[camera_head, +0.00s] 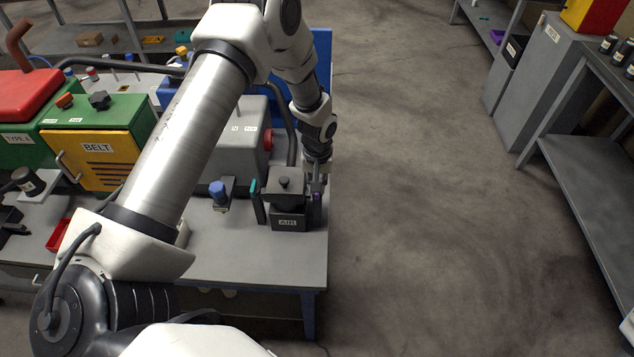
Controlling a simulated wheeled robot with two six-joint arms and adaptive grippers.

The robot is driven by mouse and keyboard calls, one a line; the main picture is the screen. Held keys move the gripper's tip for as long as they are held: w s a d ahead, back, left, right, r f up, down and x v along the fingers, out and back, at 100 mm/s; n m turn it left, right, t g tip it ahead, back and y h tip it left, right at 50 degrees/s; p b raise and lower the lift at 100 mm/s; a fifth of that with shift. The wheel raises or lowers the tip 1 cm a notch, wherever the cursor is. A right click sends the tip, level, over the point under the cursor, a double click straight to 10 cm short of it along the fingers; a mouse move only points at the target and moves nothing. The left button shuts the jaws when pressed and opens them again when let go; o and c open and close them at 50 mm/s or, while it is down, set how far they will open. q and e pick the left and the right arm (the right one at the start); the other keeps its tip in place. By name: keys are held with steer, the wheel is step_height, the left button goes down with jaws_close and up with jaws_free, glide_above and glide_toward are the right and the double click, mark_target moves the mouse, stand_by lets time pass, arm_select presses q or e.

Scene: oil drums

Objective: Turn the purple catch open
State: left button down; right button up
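A dark box labelled AIR (288,222) stands near the right edge of the grey table, with a dark lid and knob on top. A narrow purple catch (317,207) is upright on the right side of the box. A teal catch (254,188) is on its left side, tilted a little outward. My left gripper (317,182) points down at the right side of the box, at the upper end of the purple catch. Its fingers are small and partly hidden, so I cannot tell whether they are open or touching the catch. My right gripper is out of view.
A blue-topped fitting (218,193) and a grey housing with a red button (232,135) stand left of and behind the box. A green and yellow BELT unit (97,150) is further left. The table front (250,262) is bare. Open floor lies to the right, before shelving (590,180).

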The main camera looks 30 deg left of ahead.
arm_select(q)
steer(key=shift+s+f+n, duration=0.15)
steer(key=shift+n, duration=0.15)
steer(key=c, duration=1.2)
jaws_free()
steer(key=shift+w, duration=0.2)
step_height(320, 180, up, 12)
